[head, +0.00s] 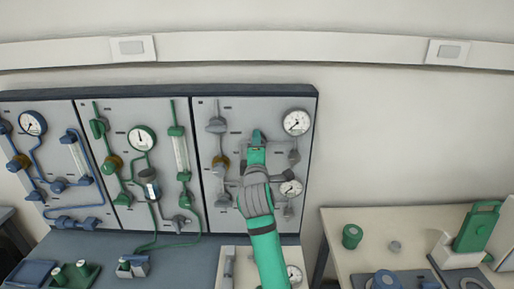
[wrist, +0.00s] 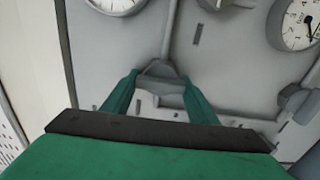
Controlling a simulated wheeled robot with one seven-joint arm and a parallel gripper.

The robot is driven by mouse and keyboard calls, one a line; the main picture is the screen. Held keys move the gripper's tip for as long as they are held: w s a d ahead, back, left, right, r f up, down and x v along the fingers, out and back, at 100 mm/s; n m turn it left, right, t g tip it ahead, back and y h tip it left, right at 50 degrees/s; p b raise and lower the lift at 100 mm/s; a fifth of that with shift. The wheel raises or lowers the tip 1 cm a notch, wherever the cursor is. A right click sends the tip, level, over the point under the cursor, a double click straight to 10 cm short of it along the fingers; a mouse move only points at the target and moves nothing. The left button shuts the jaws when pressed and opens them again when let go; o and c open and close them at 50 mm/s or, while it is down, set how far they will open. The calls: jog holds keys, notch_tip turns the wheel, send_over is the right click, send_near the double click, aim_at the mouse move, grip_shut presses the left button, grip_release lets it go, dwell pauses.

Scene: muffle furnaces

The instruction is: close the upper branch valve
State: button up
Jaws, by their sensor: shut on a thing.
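My gripper (head: 257,141) reaches up to the right-hand grey panel (head: 236,111). In the wrist view its two green fingers (wrist: 158,92) stand on either side of a grey valve handle (wrist: 160,78) on a vertical pipe, and they are shut on it. In the head view that handle is hidden behind my gripper. I cannot tell from labels whether it is the upper branch valve. Other grey valve fittings (head: 216,125) show left of my gripper, and a grey fitting (head: 293,157) is to its right.
An upper gauge (head: 296,122) and a lower gauge (head: 291,188) sit right of my gripper. Green (head: 140,138) and blue (head: 33,123) pipework panels are to the left. A beige table (head: 370,222) with small items stands at the right.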

jog(key=o, duration=1)
jog(key=shift+o, duration=0.2)
jog(key=s, duration=1)
jog(key=shift+s, duration=0.4)
